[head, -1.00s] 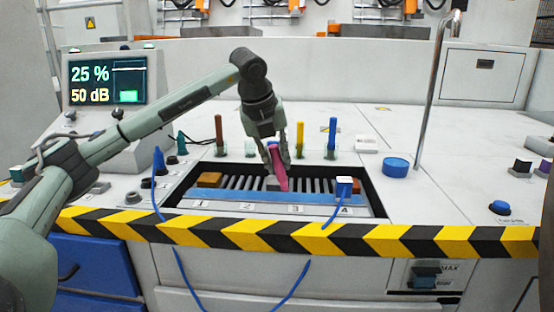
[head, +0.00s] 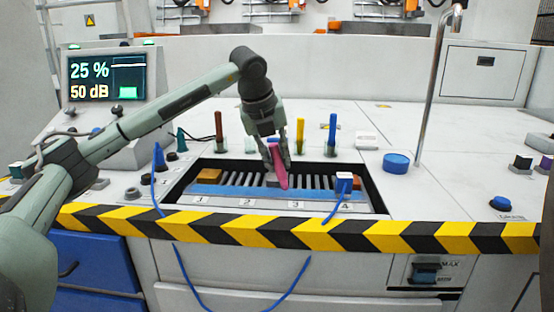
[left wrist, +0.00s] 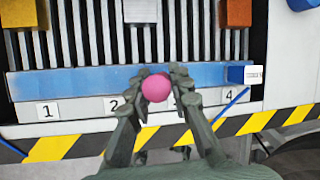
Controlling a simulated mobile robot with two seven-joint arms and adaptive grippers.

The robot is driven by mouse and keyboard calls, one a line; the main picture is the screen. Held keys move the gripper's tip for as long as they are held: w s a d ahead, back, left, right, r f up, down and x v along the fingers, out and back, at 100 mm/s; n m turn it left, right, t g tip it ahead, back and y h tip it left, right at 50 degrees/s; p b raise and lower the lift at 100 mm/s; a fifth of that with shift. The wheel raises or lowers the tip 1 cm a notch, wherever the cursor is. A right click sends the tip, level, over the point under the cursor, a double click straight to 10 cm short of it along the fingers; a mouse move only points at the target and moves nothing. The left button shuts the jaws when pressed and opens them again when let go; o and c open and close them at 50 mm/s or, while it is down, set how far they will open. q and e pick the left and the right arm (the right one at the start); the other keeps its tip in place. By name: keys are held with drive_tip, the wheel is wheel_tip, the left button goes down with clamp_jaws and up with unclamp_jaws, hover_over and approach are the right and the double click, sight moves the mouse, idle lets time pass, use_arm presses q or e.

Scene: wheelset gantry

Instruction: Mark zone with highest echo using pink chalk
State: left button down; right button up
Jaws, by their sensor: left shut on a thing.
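My left gripper (head: 277,150) is shut on the pink chalk (head: 277,165), which points down at a slight tilt. The chalk's lower end is over or at the blue bar (head: 225,191), near the 3 label; I cannot tell whether it touches. In the left wrist view the chalk (left wrist: 156,88) shows end-on as a pink disc between the fingertips (left wrist: 155,84), hiding the 3 label. Labels 1, 2 and 4 show along the front. A blue probe with a white top (head: 344,183) sits at zone 4. The screen (head: 108,78) reads 25 % and 50 dB. My right gripper is out of view.
Brown (head: 219,131), yellow (head: 299,136) and blue (head: 332,134) sticks stand in holders behind the roller pit. An orange block (head: 207,175) lies left in the pit. A blue cable (head: 305,273) hangs over the striped front edge (head: 330,239). A metal pole (head: 432,90) stands right.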

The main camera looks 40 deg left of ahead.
use_arm(q)
drive_tip(key=shift+f+b, duration=0.3)
drive_tip(key=shift+f, duration=0.15)
idle(0.3)
drive_tip(key=shift+w+d, duration=0.25)
drive_tip(key=shift+d, duration=0.2)
drive_tip(key=shift+w+d, duration=0.1)
drive_tip(key=shift+d, duration=0.05)
drive_tip(key=shift+w+d+p, duration=0.15)
drive_tip(key=shift+d+p, duration=0.1)
drive_tip(key=shift+p, duration=0.1)
drive_tip(key=shift+w+d, duration=0.1)
drive_tip(key=shift+d, duration=0.05)
drive_tip(key=shift+w+d, duration=0.2)
drive_tip(key=shift+d, duration=0.1)
drive_tip(key=shift+d, duration=0.1)
drive_tip(key=shift+w+d+p, duration=0.25)
drive_tip(key=shift+d+p, duration=0.1)
